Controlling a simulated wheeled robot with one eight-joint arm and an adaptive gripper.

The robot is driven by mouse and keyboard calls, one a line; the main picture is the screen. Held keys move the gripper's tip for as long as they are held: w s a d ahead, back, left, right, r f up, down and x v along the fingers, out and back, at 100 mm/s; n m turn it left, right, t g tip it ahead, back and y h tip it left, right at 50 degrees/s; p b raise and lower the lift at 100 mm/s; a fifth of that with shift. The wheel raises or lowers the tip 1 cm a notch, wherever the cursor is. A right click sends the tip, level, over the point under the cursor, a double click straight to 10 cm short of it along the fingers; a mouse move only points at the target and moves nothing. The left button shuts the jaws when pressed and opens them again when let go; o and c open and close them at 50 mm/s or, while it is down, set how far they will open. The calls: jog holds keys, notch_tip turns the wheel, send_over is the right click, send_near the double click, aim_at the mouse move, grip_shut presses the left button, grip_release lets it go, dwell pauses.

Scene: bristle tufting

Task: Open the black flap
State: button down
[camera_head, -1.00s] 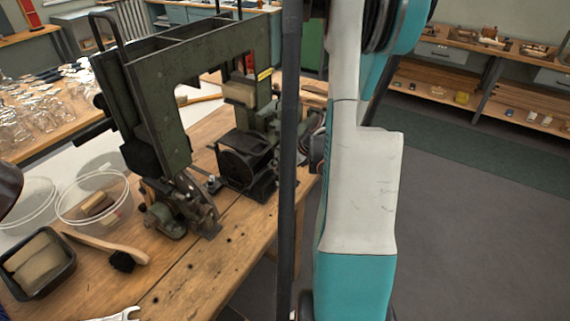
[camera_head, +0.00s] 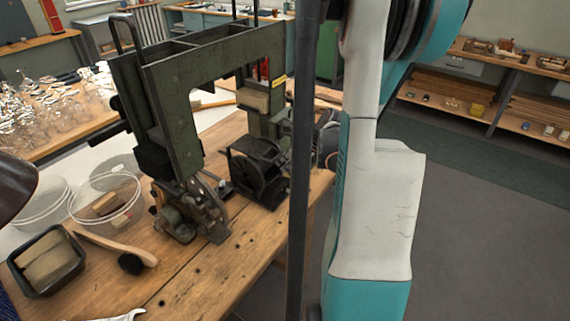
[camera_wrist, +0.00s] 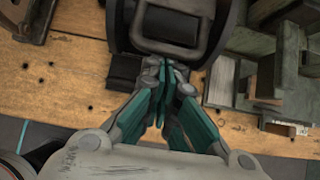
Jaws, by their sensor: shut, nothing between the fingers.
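The black box-like device (camera_head: 257,168) stands on the wooden bench beside the green machine frame. In the wrist view a dark housing with a grey rectangular loop (camera_wrist: 170,45) lies at the top centre, and a small black block (camera_wrist: 125,71) sits at its left lower edge. I cannot tell for certain which dark part is the flap. My gripper (camera_wrist: 165,66) is shut and empty, with its fingertips just below the grey loop, overlapping the housing's lower edge in the picture. Whether they touch is unclear. The head view does not show my gripper.
The green machine frame (camera_head: 190,120) stands on the bench (camera_head: 190,285). Grey blocks (camera_wrist: 222,82) lie right of my fingers in the wrist view. A brush (camera_head: 120,252), a black tray (camera_head: 75,268) and clear tubs (camera_head: 75,210) occupy the left. Open floor lies right.

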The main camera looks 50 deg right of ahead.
jog(key=w+r+g+p, duration=0.1)
jog(key=r+g+p, duration=0.1)
jog(key=r+p, duration=0.1)
jog(key=w+r+g+p, duration=0.1)
jog(key=r+g+p, duration=0.1)
jog(key=r+p, duration=0.1)
jog(key=w+r+g+p, duration=0.1)
jog(key=r+g+p, duration=0.1)
jog(key=r, duration=0.3)
jog(key=shift+a+h+p, duration=0.15)
jog(key=shift+h+p, duration=0.15)
jog(key=shift+p, duration=0.4)
jog(key=shift+w+r+p, duration=0.45)
jog(key=shift+w+r, duration=0.25)
jog(key=shift+r, duration=0.1)
jog(key=s+r, duration=0.3)
jog(key=r, duration=0.4)
jog(key=shift+s+r+p, duration=0.2)
jog(key=shift+r+p, duration=0.05)
jog(key=shift+p, duration=0.1)
